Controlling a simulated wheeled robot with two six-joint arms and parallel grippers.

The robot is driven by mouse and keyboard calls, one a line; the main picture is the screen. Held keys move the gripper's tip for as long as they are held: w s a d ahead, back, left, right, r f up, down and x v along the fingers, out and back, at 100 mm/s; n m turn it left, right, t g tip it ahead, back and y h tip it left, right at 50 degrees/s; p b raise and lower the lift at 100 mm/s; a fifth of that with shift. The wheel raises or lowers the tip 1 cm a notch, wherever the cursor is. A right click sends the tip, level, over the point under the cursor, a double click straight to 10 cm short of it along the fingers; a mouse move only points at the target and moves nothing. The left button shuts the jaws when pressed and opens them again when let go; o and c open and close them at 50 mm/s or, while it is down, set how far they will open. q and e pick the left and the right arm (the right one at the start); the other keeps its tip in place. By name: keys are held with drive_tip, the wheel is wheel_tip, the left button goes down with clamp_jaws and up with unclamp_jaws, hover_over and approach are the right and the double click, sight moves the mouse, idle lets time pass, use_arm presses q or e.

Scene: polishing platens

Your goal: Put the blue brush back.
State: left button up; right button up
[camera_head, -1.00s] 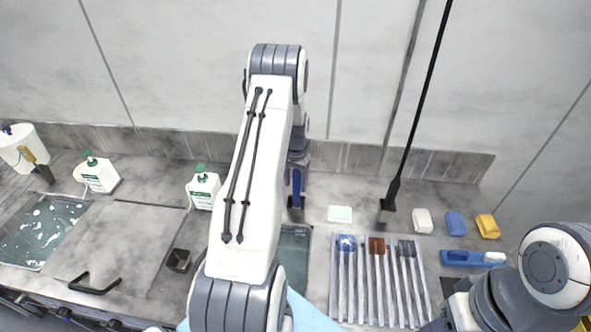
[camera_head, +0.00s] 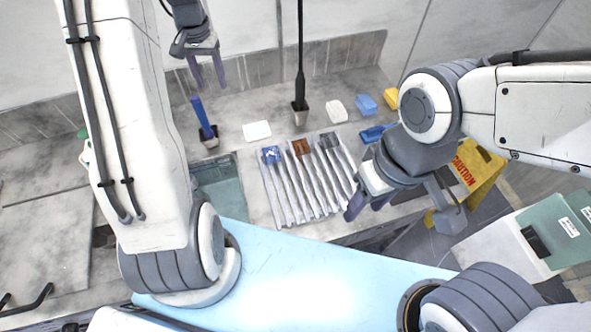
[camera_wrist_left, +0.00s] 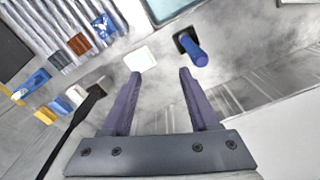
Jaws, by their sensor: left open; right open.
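A blue brush (camera_head: 202,115) stands handle-up, slightly tilted, in a small dark holder (camera_head: 208,139) at the back of the counter. Its lower end is hidden inside the holder. It also shows in the left wrist view (camera_wrist_left: 196,52). My left gripper (camera_head: 208,82) is open and empty, above and behind the brush, apart from it. In the left wrist view my left gripper (camera_wrist_left: 160,73) has nothing between its fingers, with the brush beyond the right finger. My right gripper (camera_head: 402,210) is open and empty, right of the grooved rack (camera_head: 310,195).
A black rod (camera_head: 300,60) stands in another holder. A white block (camera_head: 256,131), a blue block (camera_head: 366,104) and a yellow block (camera_head: 391,98) lie on the counter, with a blue tool (camera_head: 374,133) near them. A yellow caution sign (camera_head: 477,168) stands at right.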

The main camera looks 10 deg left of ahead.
use_arm(q)
drive_tip(key=s+d+r+m, duration=0.2)
drive_tip(key=s+d+r, duration=0.15)
drive_tip(key=d, duration=0.85)
drive_tip(key=s+d+r+m, duration=0.25)
drive_tip(key=s+d, duration=0.25)
drive_tip(key=d, duration=0.6)
drive_tip(key=s+d+m, duration=0.2)
drive_tip(key=s+d, duration=0.2)
drive_tip(key=s, duration=0.5)
drive_tip(key=s+d+m, duration=0.2)
drive_tip(key=s+d, duration=0.2)
drive_tip(key=s, duration=0.6)
drive_tip(key=shift+s+h, duration=0.3)
drive_tip(key=shift+h, duration=0.1)
